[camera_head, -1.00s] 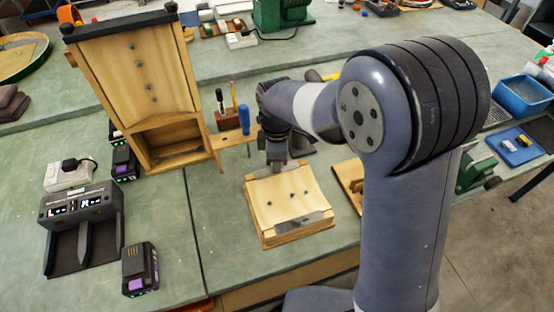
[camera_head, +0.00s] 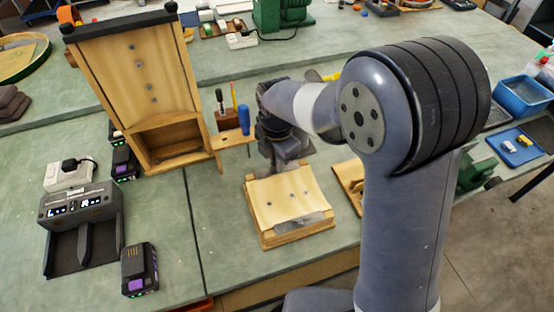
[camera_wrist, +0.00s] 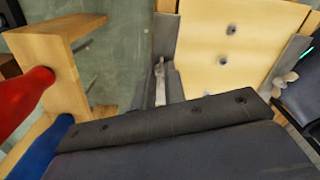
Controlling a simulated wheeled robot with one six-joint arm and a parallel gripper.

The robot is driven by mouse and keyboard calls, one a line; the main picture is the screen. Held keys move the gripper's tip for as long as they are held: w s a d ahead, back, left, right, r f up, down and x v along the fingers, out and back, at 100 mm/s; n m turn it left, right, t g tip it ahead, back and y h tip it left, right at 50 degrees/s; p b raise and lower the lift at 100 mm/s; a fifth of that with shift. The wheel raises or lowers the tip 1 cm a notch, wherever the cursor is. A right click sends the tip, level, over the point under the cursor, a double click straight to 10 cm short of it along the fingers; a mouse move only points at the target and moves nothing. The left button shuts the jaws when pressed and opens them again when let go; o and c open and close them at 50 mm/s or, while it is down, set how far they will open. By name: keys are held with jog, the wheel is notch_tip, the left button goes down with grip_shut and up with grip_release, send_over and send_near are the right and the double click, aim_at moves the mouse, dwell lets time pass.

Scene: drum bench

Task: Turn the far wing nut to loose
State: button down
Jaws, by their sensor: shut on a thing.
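The light wooden block (camera_head: 287,203) lies on the bench with a grey metal plate (camera_head: 305,222) at its near edge. In the wrist view the pale board (camera_wrist: 235,45) has a grey plate on each side. The near wing nut (camera_wrist: 286,82) stands out from the right-hand plate. The far wing nut (camera_wrist: 160,82) appears at the left-hand plate as a narrow upright metal piece, partly hidden by the dark gripper body. My gripper (camera_head: 279,164) points down at the block's far edge, shut on the far wing nut.
A wooden tool holder (camera_head: 232,139) with a blue-handled tool (camera_head: 244,119) stands close to the left of my gripper. A tall wooden case (camera_head: 140,90) is farther left. A charger (camera_head: 82,210) and battery (camera_head: 140,270) lie at front left. Bench between battery and block is clear.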

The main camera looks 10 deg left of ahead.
jog(key=shift+r, duration=0.1)
dwell(0.5)
jog(key=c, duration=1.5)
grip_release()
jog(key=shift+o, duration=0.2)
notch_tip(320, 180, up, 11)
